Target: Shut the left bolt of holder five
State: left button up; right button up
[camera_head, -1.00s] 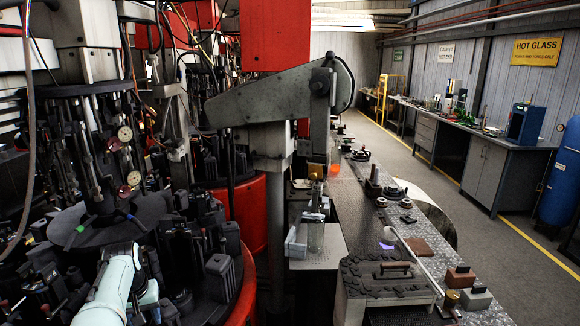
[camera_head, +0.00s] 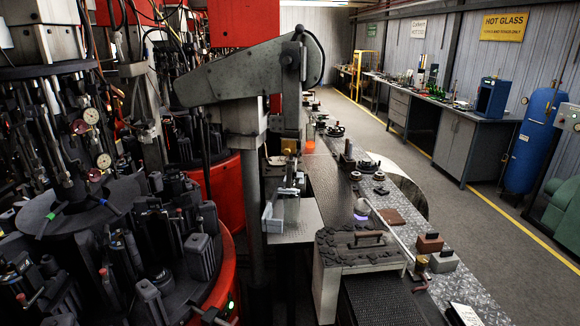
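Dark mould holders stand in a ring on the rotary machine at the left of the head view, one of them a tall black block (camera_head: 201,258). Small red-tipped bolts or levers show among them, one upright (camera_head: 104,275) and one leaning (camera_head: 33,298). I see no readable numbers, so I cannot tell which holder is five or how its left bolt stands. A small dark piece with red on it (camera_head: 211,314) shows at the bottom edge by the red drum; I cannot tell what it is. Neither of my grippers can be made out.
A red drum rim (camera_head: 222,282) borders the ring. A grey machine arm (camera_head: 235,72) on a post stands right of it. A metal box with a dark lumpy top (camera_head: 360,248) and a long plate-topped bench (camera_head: 447,288) lie right. The aisle floor (camera_head: 440,195) is clear.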

aim_at(104, 272)
jog(key=l+u, duration=0.2)
jog(key=u, duration=0.8)
jog(key=j+u, duration=0.15)
jog(key=u, duration=0.3)
jog(key=i, duration=0.05)
